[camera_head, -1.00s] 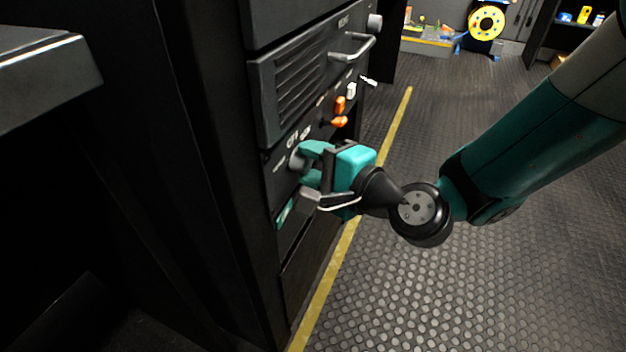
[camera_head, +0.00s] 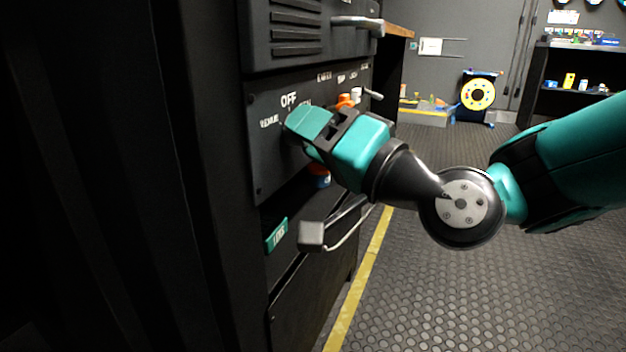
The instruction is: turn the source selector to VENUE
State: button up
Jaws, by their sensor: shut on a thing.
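The source selector is on the dark rack panel (camera_head: 264,165) and is hidden behind my gripper. Around its place I see the printed labels OFF (camera_head: 289,100) at the top and what looks like REMOTE (camera_head: 269,122) at the left. A third label to the right of OFF is partly covered by my gripper and hard to read. My gripper (camera_head: 298,126) reaches the panel from the right, with its teal fingers shut on the selector knob. I cannot see which way the knob points.
Orange and white controls (camera_head: 350,98) sit farther along the panel. A bar handle (camera_head: 358,22) sticks out above, and a drawer handle (camera_head: 312,235) sticks out below near a green tag (camera_head: 277,235). The floor (camera_head: 460,290) on the right is clear beyond a yellow line (camera_head: 362,280).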

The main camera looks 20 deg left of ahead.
jog(key=shift+f+n+g+y+b, duration=0.1)
jog(key=shift+n+g+y+b, duration=0.5)
jog(key=shift+n+b, duration=0.95)
jog(key=shift+f+n+g+y+b, duration=0.1)
jog(key=shift+n+g+y+b, duration=0.65)
jog(key=shift+n, duration=1.3)
jog(key=shift+n+h, duration=0.25)
jog(key=shift+n, duration=0.05)
jog(key=o, duration=0.9)
